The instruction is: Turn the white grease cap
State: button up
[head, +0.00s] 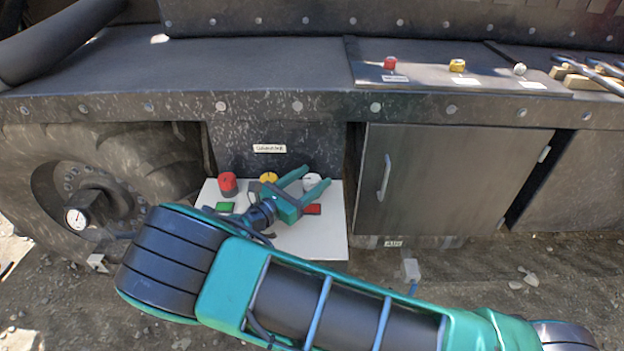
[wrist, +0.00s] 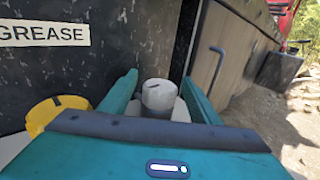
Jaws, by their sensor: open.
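The white grease cap (head: 312,182) stands on a white panel (head: 330,235) below a label, at the right end of a row of caps. In the wrist view the white cap (wrist: 158,95) sits between the two fingers, toward their tips, with a dark mark on its top. My gripper (head: 309,178) is open, its fingers on either side of the cap; I cannot tell whether either finger touches it. The cap's lower part is partly hidden by the gripper body in the wrist view.
A yellow cap (wrist: 58,108) is close to the left finger, and a red cap (head: 228,184) stands farther left. A cabinet door with a handle (head: 384,178) is to the right, a wheel (head: 95,195) to the left.

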jog(key=v, duration=1)
jog(key=shift+a, duration=0.15)
